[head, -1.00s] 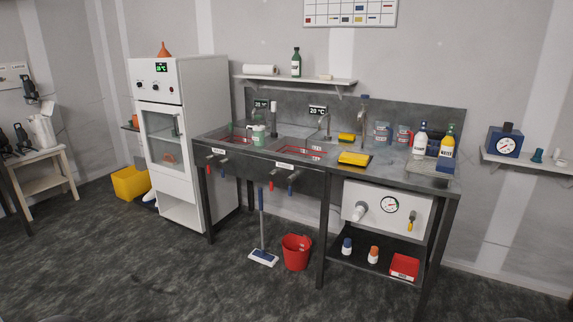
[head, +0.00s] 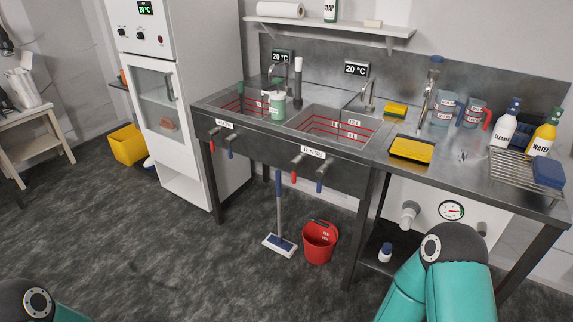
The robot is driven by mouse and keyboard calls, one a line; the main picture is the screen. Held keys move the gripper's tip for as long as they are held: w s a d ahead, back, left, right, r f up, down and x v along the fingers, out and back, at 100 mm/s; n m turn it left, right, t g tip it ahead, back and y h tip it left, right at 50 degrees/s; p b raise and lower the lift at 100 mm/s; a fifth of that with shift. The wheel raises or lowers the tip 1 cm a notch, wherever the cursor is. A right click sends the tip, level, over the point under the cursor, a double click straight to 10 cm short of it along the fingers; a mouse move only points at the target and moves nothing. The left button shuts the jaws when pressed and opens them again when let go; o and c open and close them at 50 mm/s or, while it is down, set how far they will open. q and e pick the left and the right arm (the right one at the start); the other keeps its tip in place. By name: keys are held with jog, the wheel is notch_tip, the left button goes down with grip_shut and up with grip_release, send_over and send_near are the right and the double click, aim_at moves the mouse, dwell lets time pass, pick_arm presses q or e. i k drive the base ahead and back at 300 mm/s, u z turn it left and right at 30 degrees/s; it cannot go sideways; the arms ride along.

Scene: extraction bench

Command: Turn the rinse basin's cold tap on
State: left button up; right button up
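The rinse basin (head: 292,127) is sunk in the steel bench, with a "RINSE" label (head: 314,153) on its front edge. Below the label are two tap levers: a red-tipped one (head: 294,176) on the left and a blue-tipped one (head: 319,186) on the right, both hanging down. The rinse spout (head: 369,93) stands behind the basin, with no water visible coming from it. A display (head: 357,68) above reads 20 °C. Teal links of my two arms show at the bottom left and bottom right. Neither gripper is in view.
The wash basin (head: 204,104) with its own two levers (head: 222,142) is on the left. A red bucket (head: 320,243) and a mop (head: 280,243) stand on the floor below the rinse levers. The floor in front is clear.

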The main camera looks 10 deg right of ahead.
aim_at(321, 173)
jog(key=u, duration=0.1)
jog(key=i, duration=0.95)
jog(key=u, duration=0.15)
